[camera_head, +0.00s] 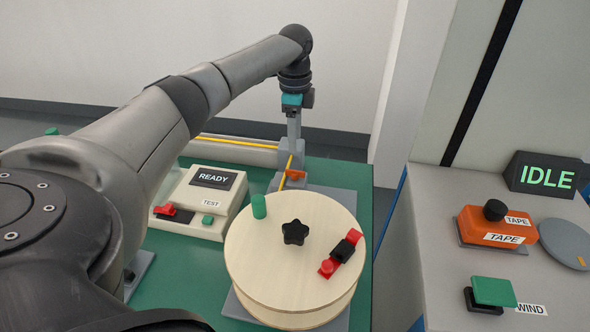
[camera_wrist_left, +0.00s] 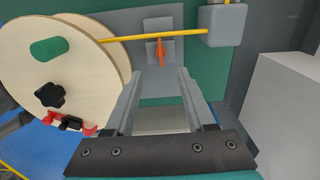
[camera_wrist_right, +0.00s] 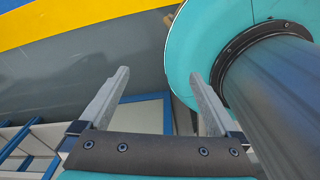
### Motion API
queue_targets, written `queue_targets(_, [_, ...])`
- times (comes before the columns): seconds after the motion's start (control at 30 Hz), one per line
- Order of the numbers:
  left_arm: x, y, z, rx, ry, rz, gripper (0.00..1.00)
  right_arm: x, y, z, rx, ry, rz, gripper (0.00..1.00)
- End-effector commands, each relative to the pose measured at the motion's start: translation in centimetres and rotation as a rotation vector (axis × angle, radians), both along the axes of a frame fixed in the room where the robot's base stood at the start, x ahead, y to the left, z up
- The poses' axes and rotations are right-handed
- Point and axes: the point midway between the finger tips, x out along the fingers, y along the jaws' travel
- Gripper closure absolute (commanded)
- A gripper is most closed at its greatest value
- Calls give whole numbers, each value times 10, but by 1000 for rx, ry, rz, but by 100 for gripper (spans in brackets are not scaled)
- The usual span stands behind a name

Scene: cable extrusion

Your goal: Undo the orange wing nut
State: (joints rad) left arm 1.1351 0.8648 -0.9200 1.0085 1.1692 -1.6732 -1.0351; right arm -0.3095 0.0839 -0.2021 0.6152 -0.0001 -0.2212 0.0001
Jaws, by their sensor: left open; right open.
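The orange wing nut (camera_head: 294,174) sits on a small grey clamp behind the wooden reel; it also shows in the left wrist view (camera_wrist_left: 162,52). A yellow cable (camera_wrist_left: 150,35) passes right by it and runs to a grey block (camera_wrist_left: 222,25). My left gripper (camera_head: 293,138) hangs fingers-down near the clamp. In the left wrist view its open fingers (camera_wrist_left: 160,74) are empty, with the wing nut just beyond the tips, between them in the picture. My right gripper (camera_wrist_right: 159,74) is open and empty, away from the bench, beside a teal and grey part of my body.
The wooden reel (camera_head: 270,255) carries a green peg, a black star knob and a red-black clip. A READY tester (camera_head: 200,198) stands to its left. At right, a grey cabinet holds an orange TAPE unit (camera_head: 495,228) and a green WIND button (camera_head: 493,291).

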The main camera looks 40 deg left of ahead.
Motion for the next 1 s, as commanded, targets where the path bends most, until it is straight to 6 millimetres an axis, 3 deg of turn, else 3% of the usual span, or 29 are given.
queue_targets(0.03, [-1, 0, -15, 0, 6, -1, 45, 0, -1, -5, -1, 0, 0, 3])
queue_targets(0.2, [-1, 0, -52, 0, 4, 0, 45, 4, -1, -13, -2, -6, -1, 3])
queue_targets(0.43, [0, -1, -90, 0, 1, -1, 45, 10, -1, -22, 0, -16, -3, 3])
queue_targets(0.6, [0, 0, -103, 0, 0, -1, 45, 11, 1, -25, 2, -17, -4, 3])
queue_targets(0.9, [0, -1, -105, 1, 0, -1, 45, 11, 6, -25, 10, -17, -6, 3])
queue_targets(1.0, [0, -1, -104, 1, 0, -1, 54, 11, 6, -25, 10, -18, -6, 3])
